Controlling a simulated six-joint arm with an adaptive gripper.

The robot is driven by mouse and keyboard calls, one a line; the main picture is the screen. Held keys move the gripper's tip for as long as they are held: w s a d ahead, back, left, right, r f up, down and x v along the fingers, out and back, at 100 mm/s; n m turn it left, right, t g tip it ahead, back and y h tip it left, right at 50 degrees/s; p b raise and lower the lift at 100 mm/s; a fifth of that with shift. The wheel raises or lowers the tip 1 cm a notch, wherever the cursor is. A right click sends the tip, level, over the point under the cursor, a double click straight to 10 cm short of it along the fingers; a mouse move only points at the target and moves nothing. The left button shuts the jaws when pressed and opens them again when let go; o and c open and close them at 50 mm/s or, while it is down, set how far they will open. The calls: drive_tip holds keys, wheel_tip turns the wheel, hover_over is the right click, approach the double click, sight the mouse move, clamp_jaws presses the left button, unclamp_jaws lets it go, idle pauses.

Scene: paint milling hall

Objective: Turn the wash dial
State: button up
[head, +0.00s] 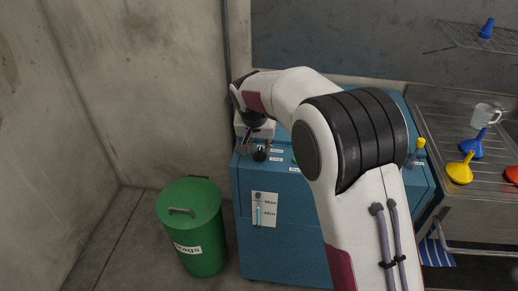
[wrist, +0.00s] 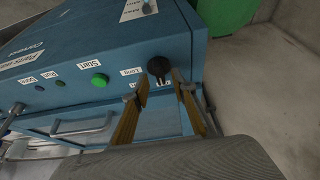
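The black wash dial (wrist: 158,66) sits on the blue machine's panel, with a "Long" label beside it. It also shows in the head view (head: 260,155), at the left end of the machine's top. My gripper (wrist: 160,80) is open, with its two yellowish fingers apart. In the wrist view the dial appears just beyond the gap between the fingertips; I cannot tell whether either finger touches it. In the head view my gripper (head: 247,145) is close beside the dial, partly hidden under my wrist. The dial's pointer direction is unclear.
A green "Start" button (wrist: 99,80) and smaller buttons share the blue machine's (wrist: 75,50) panel. A Max/Min gauge (head: 264,210) is on its front. A green lidded bin (head: 205,250) stands left. A sink counter (head: 450,130) with funnels and a jug is at right.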

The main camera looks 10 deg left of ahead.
drive_tip(key=shift+x, duration=0.9)
clamp_jaws()
drive_tip(key=shift+m, duration=0.3)
drive_tip(key=shift+a+m+g+h, duration=0.15)
drive_tip(key=shift+m+h, duration=0.25)
drive_tip(key=shift+m, duration=0.55)
drive_tip(key=shift+m+g+h, duration=0.15)
drive_tip(key=shift+m+h, duration=0.25)
drive_tip(key=shift+m, duration=0.55)
